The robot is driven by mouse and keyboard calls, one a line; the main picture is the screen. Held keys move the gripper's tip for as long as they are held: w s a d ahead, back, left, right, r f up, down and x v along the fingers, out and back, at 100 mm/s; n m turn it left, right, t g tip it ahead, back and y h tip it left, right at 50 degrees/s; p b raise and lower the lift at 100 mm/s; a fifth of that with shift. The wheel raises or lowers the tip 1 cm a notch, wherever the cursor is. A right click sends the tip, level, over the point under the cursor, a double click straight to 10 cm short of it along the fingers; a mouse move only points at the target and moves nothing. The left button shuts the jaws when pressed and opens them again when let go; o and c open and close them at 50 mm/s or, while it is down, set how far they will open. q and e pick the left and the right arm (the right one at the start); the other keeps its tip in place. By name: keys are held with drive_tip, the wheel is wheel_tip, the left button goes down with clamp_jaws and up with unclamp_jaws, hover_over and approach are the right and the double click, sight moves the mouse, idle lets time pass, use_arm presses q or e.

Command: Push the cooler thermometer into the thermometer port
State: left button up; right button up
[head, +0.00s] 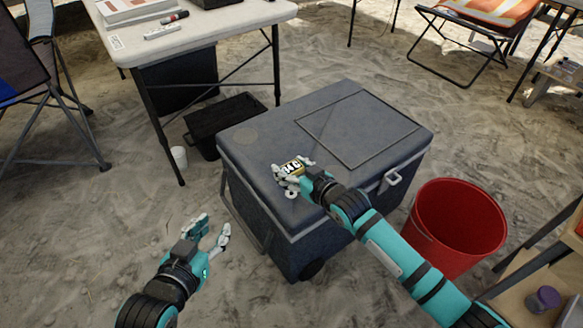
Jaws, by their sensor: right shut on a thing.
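A large grey-blue cooler (258,168) stands on the sand in the middle of the view. A small pale ring (291,194) shows on the lid just below the fingers. The gripper hides the lid under the thermometer, and I cannot tell whether the thermometer touches it. My left gripper (214,236) is open and empty, left of the cooler and apart from it.
A red bucket (457,226) stands right of the cooler. A white folding table (225,16) with pens and books is at the back left, with a black crate (205,143) and white cup (179,157) near it. Folding chairs stand around. Open sand lies front left.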

sight(292, 191)
use_arm(q)
drive_tip(key=shift+w+d+r+t, duration=0.2)
drive_tip(key=shift+w+r+t, duration=0.25)
drive_tip(key=shift+r, duration=0.3)
use_arm(e)
drive_tip(key=shift+f, duration=0.25)
use_arm(q)
drive_tip(key=shift+w+d+r+t, duration=0.1)
drive_tip(key=shift+w+r+t, duration=0.05)
drive_tip(key=shift+r+t, duration=0.15)
use_arm(e)
drive_tip(key=shift+f, duration=0.2)
use_arm(q)
drive_tip(key=shift+w+d+r+t+h+b, duration=0.2)
drive_tip(key=shift+r+t, duration=0.1)
drive_tip(key=shift+r, duration=0.2)
drive_tip(key=shift+w+d+r+t+h+b, duration=0.1)
drive_tip(key=shift+r+t+h+b, duration=0.1)
drive_tip(key=shift+r+t, duration=0.2)
drive_tip(key=shift+w+d+r+t+h+b, duration=0.1)
drive_tip(key=shift+r+t+b, duration=0.15)
drive_tip(key=shift+r, duration=0.3)
use_arm(e)
drive_tip(key=shift+f, duration=0.65)
